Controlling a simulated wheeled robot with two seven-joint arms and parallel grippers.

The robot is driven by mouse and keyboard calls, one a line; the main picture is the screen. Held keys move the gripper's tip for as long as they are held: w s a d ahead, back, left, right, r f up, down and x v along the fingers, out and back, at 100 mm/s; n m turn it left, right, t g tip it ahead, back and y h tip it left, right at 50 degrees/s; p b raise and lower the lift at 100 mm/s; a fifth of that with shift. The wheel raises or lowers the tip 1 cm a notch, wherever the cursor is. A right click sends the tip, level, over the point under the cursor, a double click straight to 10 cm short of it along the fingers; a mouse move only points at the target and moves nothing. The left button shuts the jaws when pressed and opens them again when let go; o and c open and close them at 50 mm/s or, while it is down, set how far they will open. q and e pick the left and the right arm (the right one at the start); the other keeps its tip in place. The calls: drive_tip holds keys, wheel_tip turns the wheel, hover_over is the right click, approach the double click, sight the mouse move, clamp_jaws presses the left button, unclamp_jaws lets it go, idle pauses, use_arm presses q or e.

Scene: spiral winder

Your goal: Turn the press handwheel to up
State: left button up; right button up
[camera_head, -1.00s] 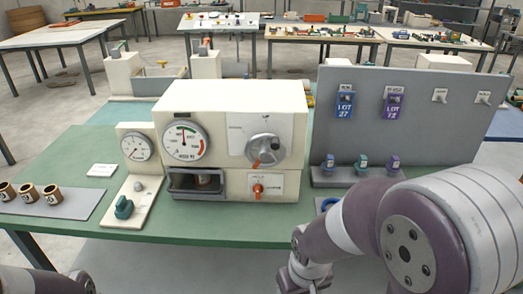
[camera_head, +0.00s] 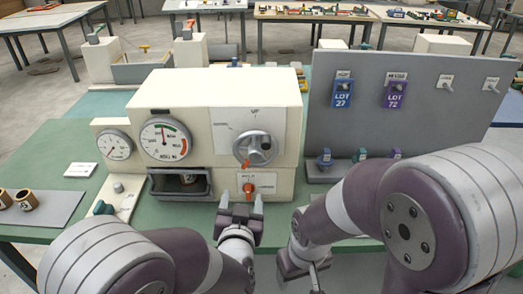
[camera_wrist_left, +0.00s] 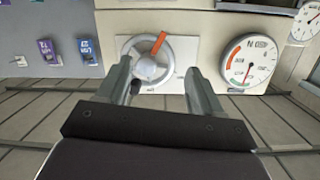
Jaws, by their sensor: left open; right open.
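The press handwheel (camera_head: 257,148) is a grey wheel on the white front panel of the cream press (camera_head: 215,95). Its orange mark points to the lower left, and the word UP is printed above the wheel. My left gripper (camera_head: 241,203) is open and empty, in front of the press below the wheel. In the left wrist view the handwheel (camera_wrist_left: 148,58) appears upside down, beyond and between the spread fingers (camera_wrist_left: 160,85), not gripped. My right gripper (camera_head: 303,268) is open and low at the table's front edge, away from the wheel.
A small orange knob (camera_head: 248,188) sits below the wheel, close behind my left fingertips. A dial gauge (camera_head: 165,140) and a dark tray (camera_head: 180,184) are left of it. A grey board (camera_head: 430,110) with lot tags stands at right.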

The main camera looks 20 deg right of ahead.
sight(255, 160)
use_arm(q)
drive_tip(key=w+d, duration=0.1)
drive_tip(key=w, duration=0.2)
drive_tip(key=w+d+r+t+p, duration=0.1)
drive_tip(key=w+d, duration=0.1)
drive_tip(key=w+d+r+t+p, duration=0.1)
drive_tip(key=w+d, duration=0.1)
drive_tip(key=w, duration=0.1)
drive_tip(key=shift+w+d+r, duration=0.2)
drive_tip(key=shift+w+d, duration=0.05)
drive_tip(key=shift+w, duration=0.05)
drive_tip(key=shift+w+d+p, duration=0.1)
drive_tip(key=shift+w+p, duration=0.25)
drive_tip(key=shift+w, duration=0.3)
use_arm(e)
drive_tip(key=r, duration=0.3)
drive_tip(key=shift+s+a, duration=0.1)
drive_tip(key=shift+s, duration=0.1)
use_arm(q)
drive_tip(key=shift+d, duration=0.1)
drive_tip(key=c, duration=1.1)
drive_tip(key=shift+o, duration=0.2)
drive_tip(key=shift+f, duration=0.1)
